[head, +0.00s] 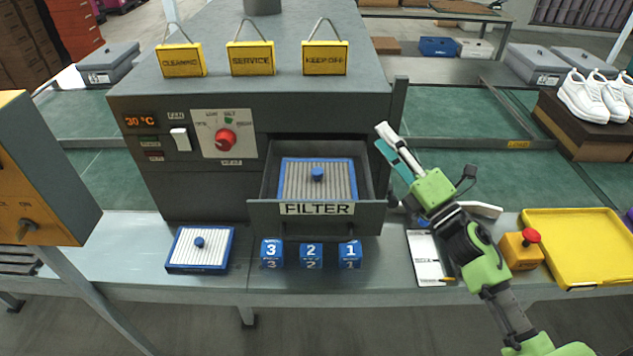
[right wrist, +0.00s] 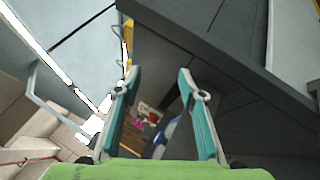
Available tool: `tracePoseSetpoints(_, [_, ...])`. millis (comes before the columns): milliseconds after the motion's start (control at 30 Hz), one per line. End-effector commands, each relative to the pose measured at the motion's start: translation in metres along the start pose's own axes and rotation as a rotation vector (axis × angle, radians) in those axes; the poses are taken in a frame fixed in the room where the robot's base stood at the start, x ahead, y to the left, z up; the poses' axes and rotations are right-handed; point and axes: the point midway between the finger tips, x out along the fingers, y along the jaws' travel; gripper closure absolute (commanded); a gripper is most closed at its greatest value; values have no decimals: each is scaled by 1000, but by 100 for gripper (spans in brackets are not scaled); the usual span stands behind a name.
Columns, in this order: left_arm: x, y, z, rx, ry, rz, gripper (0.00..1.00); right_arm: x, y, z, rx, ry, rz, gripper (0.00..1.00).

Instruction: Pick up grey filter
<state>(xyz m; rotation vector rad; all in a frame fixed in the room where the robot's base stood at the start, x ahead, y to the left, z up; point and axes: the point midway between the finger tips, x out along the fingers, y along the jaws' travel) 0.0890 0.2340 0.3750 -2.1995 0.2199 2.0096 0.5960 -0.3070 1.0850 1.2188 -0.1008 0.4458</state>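A blue-framed filter with greyish pleats and a blue knob (head: 335,182) lies in the open drawer (head: 316,217) labelled FILTER. A second blue-framed filter, with whiter pleats and a blue knob (head: 218,250), lies on the table at the left. My right gripper (head: 381,135) is just right of the drawer, raised and apart from both filters. In the right wrist view its two teal fingers (right wrist: 158,72) are spread with nothing held between them. My left gripper is not in view.
Three blue numbered blocks (head: 311,255) stand in front of the drawer. A white clipboard-like board (head: 428,262), an orange box with a red button (head: 521,250) and a yellow tray (head: 580,225) are to the right. The grey machine (head: 220,95) carries yellow signs (head: 250,59).

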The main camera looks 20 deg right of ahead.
Motion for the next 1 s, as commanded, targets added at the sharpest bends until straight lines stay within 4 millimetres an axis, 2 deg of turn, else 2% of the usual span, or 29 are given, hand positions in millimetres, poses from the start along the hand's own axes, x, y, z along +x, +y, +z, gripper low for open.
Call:
tracePoseSetpoints(33, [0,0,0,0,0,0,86,6,13,-1,-119,75,55,63])
tracePoseSetpoints(100, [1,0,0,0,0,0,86,8,27,-9,-288,189,129,63])
tracePoseSetpoints(200, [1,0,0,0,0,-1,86,4,36,-20,-520,359,221,63])
tracePoseSetpoints(400, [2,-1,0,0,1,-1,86,-27,27,-28,-880,680,349,63])
tracePoseSetpoints(533, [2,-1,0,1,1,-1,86,-48,17,-25,-1000,823,390,63])
tracePoseSetpoints(667, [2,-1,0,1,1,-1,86,-58,12,-24,-1047,891,411,63])
tracePoseSetpoints(767, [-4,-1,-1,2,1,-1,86,-55,12,-30,-1054,904,415,63])
tracePoseSetpoints(1000, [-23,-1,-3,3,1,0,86,-26,9,-68,-1050,900,417,63])
